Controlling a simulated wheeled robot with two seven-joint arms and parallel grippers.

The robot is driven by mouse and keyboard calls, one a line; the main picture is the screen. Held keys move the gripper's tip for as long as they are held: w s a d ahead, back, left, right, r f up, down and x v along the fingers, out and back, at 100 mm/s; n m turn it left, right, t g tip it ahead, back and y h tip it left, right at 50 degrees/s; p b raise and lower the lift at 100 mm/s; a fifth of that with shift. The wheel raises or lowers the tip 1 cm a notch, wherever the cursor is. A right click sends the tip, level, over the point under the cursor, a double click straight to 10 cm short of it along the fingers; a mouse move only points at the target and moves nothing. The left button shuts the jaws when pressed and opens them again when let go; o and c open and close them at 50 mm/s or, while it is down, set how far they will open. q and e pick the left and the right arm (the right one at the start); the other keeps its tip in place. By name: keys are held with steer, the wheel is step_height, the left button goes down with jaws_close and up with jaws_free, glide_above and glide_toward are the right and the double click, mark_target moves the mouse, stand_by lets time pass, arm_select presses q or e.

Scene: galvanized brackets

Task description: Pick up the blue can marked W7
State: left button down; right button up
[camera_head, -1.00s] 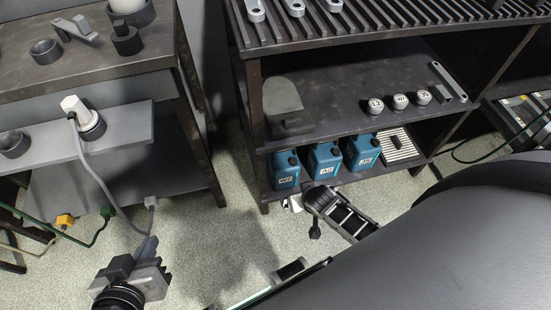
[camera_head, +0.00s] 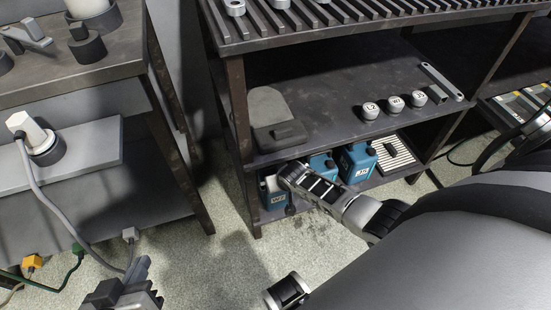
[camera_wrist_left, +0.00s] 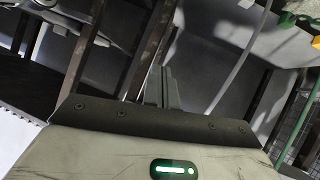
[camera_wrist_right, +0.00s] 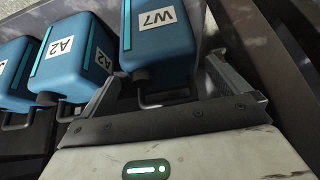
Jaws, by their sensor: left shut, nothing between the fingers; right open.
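The blue can marked W7 (camera_head: 274,199) stands at the left end of the low shelf in the head view, partly covered by my right gripper (camera_head: 290,178). In the right wrist view the W7 can (camera_wrist_right: 158,38) lies between the spread fingers of my right gripper (camera_wrist_right: 167,72), one finger on each side of its cap-and-handle end. Contact cannot be told. My left gripper (camera_head: 138,272) is shut and empty at the lower left of the head view; its closed fingers (camera_wrist_left: 161,85) show in the left wrist view.
A blue can marked A2 (camera_wrist_right: 75,58) stands close beside W7. Another blue can (camera_head: 356,163) and a slatted white tray (camera_head: 393,153) are further right. The shelf above (camera_head: 330,125) holds round labelled weights (camera_head: 394,103). A side bench (camera_head: 80,160) stands left; open floor lies between.

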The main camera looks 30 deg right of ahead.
steer(key=shift+w+d, duration=0.1)
steer(key=shift+w, duration=0.2)
steer(key=shift+w+f+b, duration=0.15)
steer(key=shift+f+b, duration=0.15)
arm_select(q)
steer(key=r+t+b, duration=0.1)
steer(key=d+r+t+h+b, duration=0.1)
steer(key=r+b, duration=0.1)
steer(key=shift+d+r+b, duration=0.1)
steer(key=shift+r+b, duration=0.05)
steer(key=shift+b, duration=0.15)
arm_select(e)
steer(key=x, duration=0.4)
steer(key=shift+w+f, duration=0.1)
steer(key=shift+w, duration=0.05)
steer(key=c, duration=1.3)
steer(key=shift+w, duration=0.15)
steer(key=c, duration=0.5)
steer(key=shift+o, duration=0.2)
